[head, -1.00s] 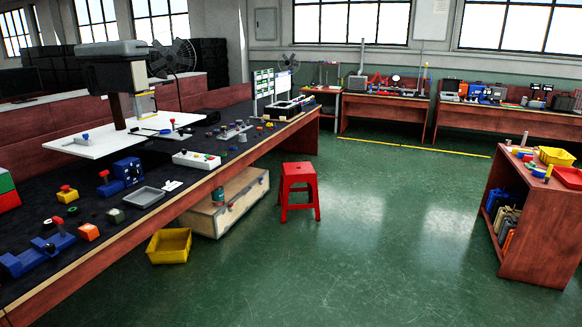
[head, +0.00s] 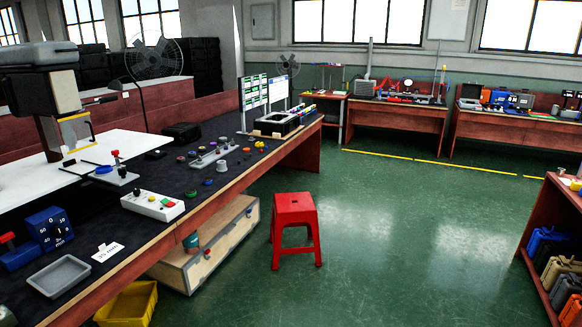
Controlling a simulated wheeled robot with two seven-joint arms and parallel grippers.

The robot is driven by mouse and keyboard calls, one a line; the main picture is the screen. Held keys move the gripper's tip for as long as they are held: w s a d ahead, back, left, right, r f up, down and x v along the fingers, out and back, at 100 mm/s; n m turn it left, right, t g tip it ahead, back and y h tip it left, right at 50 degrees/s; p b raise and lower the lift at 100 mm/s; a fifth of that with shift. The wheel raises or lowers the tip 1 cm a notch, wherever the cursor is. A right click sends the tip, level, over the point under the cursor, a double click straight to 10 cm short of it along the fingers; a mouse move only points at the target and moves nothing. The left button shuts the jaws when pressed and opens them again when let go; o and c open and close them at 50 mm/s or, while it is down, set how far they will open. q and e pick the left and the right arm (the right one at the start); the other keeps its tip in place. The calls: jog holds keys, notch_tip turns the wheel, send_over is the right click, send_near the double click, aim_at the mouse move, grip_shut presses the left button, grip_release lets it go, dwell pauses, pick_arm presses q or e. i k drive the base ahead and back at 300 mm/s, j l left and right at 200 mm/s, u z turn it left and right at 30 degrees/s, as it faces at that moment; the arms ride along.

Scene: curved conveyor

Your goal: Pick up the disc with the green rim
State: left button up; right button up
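Several small coloured round pieces lie on the dark top of the long workbench (head: 120,262) at left. Neither of my grippers is in view.
A grey tray (head: 59,275) and a blue gauge (head: 48,229) stand on the near bench. A red stool (head: 295,230) and a wooden crate (head: 212,250) stand on the floor. A yellow bin (head: 128,305) is below the bench. The green floor (head: 390,240) is mostly clear.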

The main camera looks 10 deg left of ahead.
aim_at(190, 193)
jog(key=i+l, duration=0.1)
jog(key=i, duration=1.9)
jog(key=j+u, duration=0.05)
jog(key=j, duration=0.05)
